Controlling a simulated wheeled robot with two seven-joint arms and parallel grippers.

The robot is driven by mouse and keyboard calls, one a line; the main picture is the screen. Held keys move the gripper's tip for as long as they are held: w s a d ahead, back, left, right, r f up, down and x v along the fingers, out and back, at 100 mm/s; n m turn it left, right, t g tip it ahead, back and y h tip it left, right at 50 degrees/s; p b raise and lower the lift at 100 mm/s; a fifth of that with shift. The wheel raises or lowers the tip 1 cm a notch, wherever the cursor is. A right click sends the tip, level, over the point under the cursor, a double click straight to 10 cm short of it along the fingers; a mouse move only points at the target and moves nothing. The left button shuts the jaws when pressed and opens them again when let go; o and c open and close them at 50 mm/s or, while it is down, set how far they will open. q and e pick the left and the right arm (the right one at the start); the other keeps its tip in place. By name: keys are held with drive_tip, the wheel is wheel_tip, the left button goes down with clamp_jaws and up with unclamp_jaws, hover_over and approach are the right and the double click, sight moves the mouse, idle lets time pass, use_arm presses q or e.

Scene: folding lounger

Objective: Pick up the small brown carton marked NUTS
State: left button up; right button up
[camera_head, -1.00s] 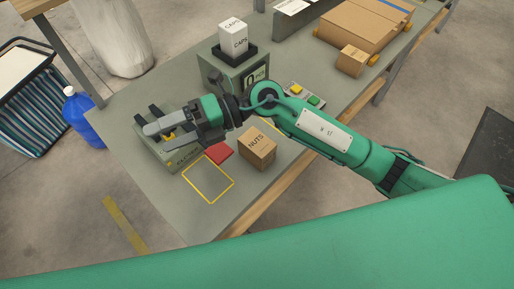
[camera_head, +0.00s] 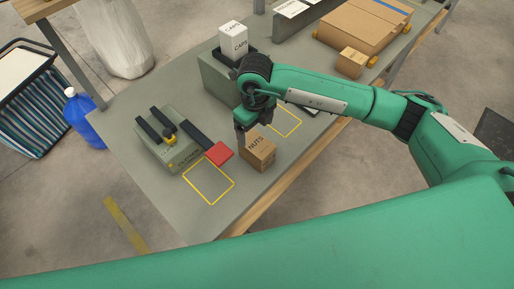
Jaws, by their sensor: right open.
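The small brown carton marked NUTS (camera_head: 261,155) stands upright on the grey-green workbench (camera_head: 150,110), near its front edge. My right gripper (camera_head: 243,134) points down at the carton's back left side, with my arm coming in from the right. Its jaws are open. The fingers are small and partly hidden, so I cannot tell whether they touch the carton or straddle it. My left gripper does not show.
A green device with a red tab (camera_head: 219,153) stands left of the carton. Yellow outlines (camera_head: 211,203) mark bare bench in front and behind. A white CAPS box (camera_head: 233,40) sits in a dark tray. Another small carton (camera_head: 351,62) stands by a large box (camera_head: 362,27).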

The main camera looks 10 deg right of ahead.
sight(257, 143)
wheel_tip(257, 143, down, 3)
drive_tip(key=shift+s+f+p, duration=0.2)
drive_tip(key=shift+f+p, duration=0.4)
drive_tip(key=shift+p, duration=0.15)
wheel_tip(257, 143, down, 3)
drive_tip(key=shift+s+d+f+p, duration=0.15)
drive_tip(key=shift+f+p, duration=0.05)
drive_tip(key=shift+p, duration=0.55)
drive_tip(key=shift+f, duration=0.4)
drive_tip(key=c, duration=1.2)
drive_tip(key=shift+c, duration=0.8)
drive_tip(key=shift+r, duration=0.15)
